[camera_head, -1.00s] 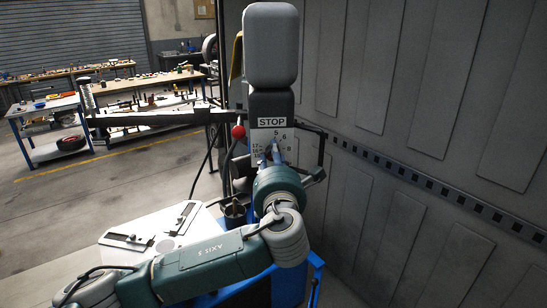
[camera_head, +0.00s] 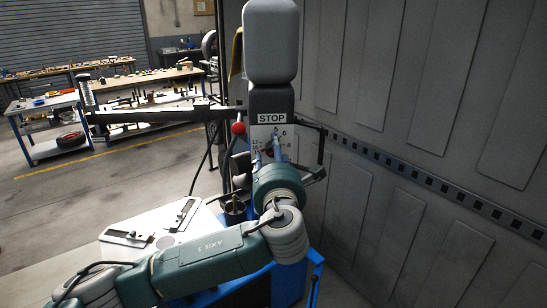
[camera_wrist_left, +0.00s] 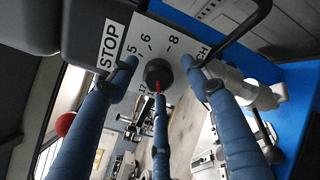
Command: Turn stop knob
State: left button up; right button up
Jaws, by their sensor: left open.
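The stop knob (camera_wrist_left: 158,74) is a dark round knob with a red pointer mark, on a pale dial plate (camera_wrist_left: 190,22) with printed numbers. A STOP label (camera_wrist_left: 110,46) sits beside the dial, and in the head view the STOP label (camera_head: 271,118) is above it. My left gripper (camera_wrist_left: 160,85) is open, with its blue fingers spread around the knob. I cannot tell whether any finger touches it. In the head view my left gripper (camera_head: 267,150) is at the dial and hides most of the knob. My right gripper is not in view.
A red ball handle (camera_head: 238,128) is just left of the dial. A dark horizontal arm (camera_head: 150,115) extends left from the machine. A grey panelled wall (camera_head: 430,120) is close on the right. Workbenches (camera_head: 150,80) stand at the back left, with open floor before them.

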pick_arm(q)
jog(key=s, duration=1.2)
jog(key=shift+d, duration=0.4)
jog(key=shift+f, duration=0.1)
